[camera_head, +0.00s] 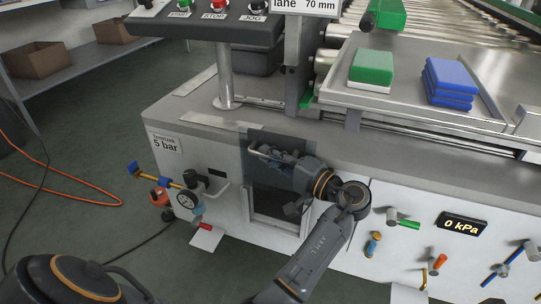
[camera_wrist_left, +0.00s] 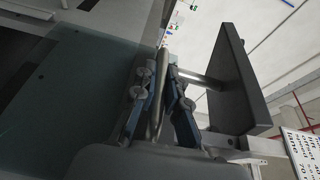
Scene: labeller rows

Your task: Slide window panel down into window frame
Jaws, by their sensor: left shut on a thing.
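The window panel (camera_head: 258,174) is a dark see-through sheet at the front of the white machine, in the middle of the head view. It covers the upper part of the window frame (camera_head: 277,228), whose dark opening shows below, and its top edge stands above the worktop edge. My left gripper (camera_head: 268,153) is shut on the panel's metal handle. In the left wrist view, the fingers (camera_wrist_left: 160,95) close around the handle bar (camera_wrist_left: 161,68), with the tinted panel (camera_wrist_left: 65,95) to the left. Whether the panel edges sit in the frame's guides cannot be told. My right gripper is out of view.
Valves and a gauge (camera_head: 186,199) stick out left of the frame. Several knobs and a pressure display (camera_head: 462,224) sit on the right. Above are a control box (camera_head: 205,27) on a post and a tray (camera_head: 400,98) with green and blue blocks. An orange hose (camera_head: 75,187) lies on the floor.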

